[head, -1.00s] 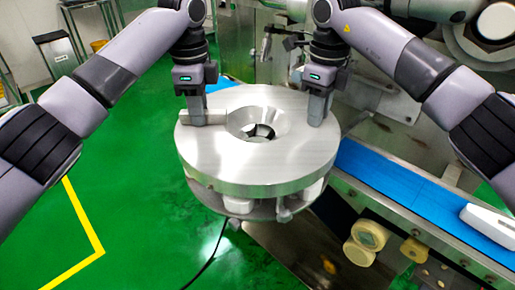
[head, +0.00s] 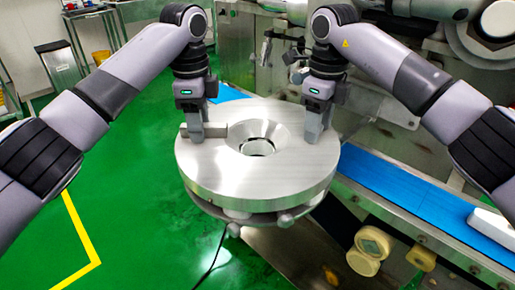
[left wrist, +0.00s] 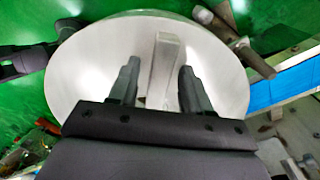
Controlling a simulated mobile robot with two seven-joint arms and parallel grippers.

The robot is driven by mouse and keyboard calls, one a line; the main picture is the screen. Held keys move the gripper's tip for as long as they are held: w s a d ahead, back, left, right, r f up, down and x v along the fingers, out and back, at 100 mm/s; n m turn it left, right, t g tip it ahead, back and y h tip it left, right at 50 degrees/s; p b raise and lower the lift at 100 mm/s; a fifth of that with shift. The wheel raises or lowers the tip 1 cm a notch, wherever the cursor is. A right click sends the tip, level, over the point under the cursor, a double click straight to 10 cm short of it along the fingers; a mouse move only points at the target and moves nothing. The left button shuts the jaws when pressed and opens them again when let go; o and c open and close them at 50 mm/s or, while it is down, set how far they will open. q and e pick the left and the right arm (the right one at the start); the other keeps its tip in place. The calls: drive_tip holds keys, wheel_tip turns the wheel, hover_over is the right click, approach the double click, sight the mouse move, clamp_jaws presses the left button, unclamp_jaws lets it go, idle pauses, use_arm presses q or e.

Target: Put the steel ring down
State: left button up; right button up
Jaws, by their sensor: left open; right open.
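The steel ring (head: 265,178) is a wide, thick, shiny disc with a funnel-like hole in its middle. It lies level, close over the round support (head: 262,221) below it; whether it touches all round I cannot tell. My left gripper (head: 192,132) is open at the ring's left side, its fingers on either side of a raised bar on the ring's top. In the left wrist view the bar (left wrist: 164,65) stands between the open fingers (left wrist: 157,85), with gaps beside it. My right gripper (head: 314,132) is open at the ring's right side; its fingers hide the bar there.
A blue conveyor belt (head: 410,190) runs along the machine on the right, with a white part (head: 494,226) on it. Round cream knobs (head: 367,250) stick out below it.

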use_arm(q)
wheel_tip(320, 180, up, 12)
use_arm(e)
wheel_tip(320, 180, up, 12)
idle(0.9)
idle(0.4)
